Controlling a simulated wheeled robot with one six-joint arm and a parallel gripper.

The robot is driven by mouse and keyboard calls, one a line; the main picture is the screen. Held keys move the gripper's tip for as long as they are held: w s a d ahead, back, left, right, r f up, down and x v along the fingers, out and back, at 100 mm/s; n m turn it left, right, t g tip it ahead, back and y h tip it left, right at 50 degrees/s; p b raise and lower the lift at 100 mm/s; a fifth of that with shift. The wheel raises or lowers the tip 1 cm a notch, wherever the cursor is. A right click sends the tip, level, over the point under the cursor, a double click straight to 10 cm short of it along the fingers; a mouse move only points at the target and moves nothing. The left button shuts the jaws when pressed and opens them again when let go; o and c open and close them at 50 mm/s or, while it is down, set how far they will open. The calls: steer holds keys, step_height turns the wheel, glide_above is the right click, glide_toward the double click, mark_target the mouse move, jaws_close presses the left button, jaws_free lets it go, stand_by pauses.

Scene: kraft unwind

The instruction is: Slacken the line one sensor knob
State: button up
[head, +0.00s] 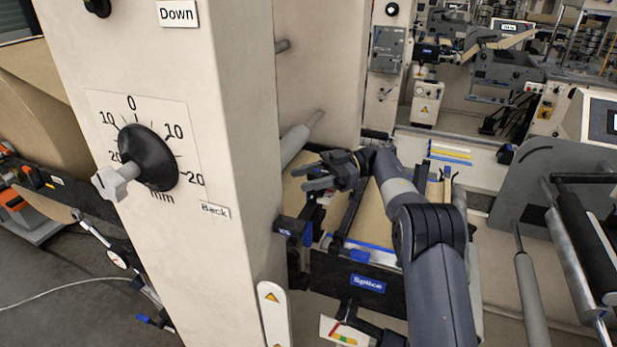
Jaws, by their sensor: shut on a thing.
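My gripper (312,178) is right of the tall cream column, above the splice table (372,256). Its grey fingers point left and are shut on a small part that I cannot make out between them. I cannot tell from this view whether that part is the line one sensor knob. A large black dial (148,158) with a pale grey clamp handle (115,181) sits on the column's front face, over a millimetre scale. My gripper is apart from this dial.
The cream column (235,110) stands between the dial and my gripper. A black bracket (292,232) with a blue label is below my gripper. Grey rollers (530,300) stand at the right. A brown paper roll (45,110) is at the left.

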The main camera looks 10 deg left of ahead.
mark_target(308, 173)
steer(key=shift+f, duration=0.3)
steer(key=o, duration=0.7)
steer(key=shift+a, duration=0.15)
steer(key=o, duration=0.3)
steer(key=shift+r, duration=0.15)
steer(key=shift+r, duration=0.15)
step_height(308, 173, up, 10)
steer(key=shift+f+b, duration=0.15)
steer(key=shift+b, duration=0.15)
steer(key=shift+c, duration=0.4)
